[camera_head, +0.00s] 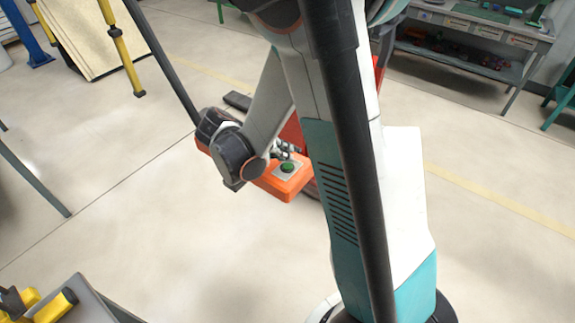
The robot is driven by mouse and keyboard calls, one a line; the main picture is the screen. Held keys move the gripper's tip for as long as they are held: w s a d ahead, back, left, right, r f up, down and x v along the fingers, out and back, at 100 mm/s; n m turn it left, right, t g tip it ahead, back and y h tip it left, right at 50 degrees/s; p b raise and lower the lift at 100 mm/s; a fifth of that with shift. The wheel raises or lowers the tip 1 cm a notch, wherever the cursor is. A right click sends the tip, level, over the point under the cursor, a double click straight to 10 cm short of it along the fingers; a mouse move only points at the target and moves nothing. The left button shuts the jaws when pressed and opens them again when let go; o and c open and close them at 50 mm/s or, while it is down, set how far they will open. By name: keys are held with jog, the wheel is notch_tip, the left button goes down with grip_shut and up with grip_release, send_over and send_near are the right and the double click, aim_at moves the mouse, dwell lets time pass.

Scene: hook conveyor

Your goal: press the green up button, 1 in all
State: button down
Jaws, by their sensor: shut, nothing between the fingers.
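The green button (287,168) sits on a light square plate on top of an orange control box (281,187), near the middle of the picture. The box is partly hidden behind my arm. My gripper (284,153) is just behind the button in the picture, very close to it. It is small and partly covered by my wrist. It looks shut and empty. I cannot tell whether it touches the button. No up mark can be read on the button.
A grey workbench (480,30) with a lower shelf stands at the back right. Yellow posts (122,50) and a beige panel (85,35) are at the upper left. Yellow parts (52,308) lie at the lower left. The floor around the box is mostly clear.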

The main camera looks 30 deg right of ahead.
aim_at(285, 164)
jog(key=shift+f, duration=0.15)
dwell(0.6)
jog(key=shift+f+b, duration=0.3)
jog(key=shift+b, duration=0.25)
jog(key=shift+f+b, duration=0.4)
jog(key=shift+b, duration=0.05)
dwell(0.5)
jog(key=shift+r, duration=0.1)
jog(key=shift+r+p, duration=0.5)
jog(key=shift+r, duration=0.25)
jog(key=shift+r, duration=0.1)
jog(key=shift+r+p, duration=1.65)
jog(key=shift+r, duration=0.8)
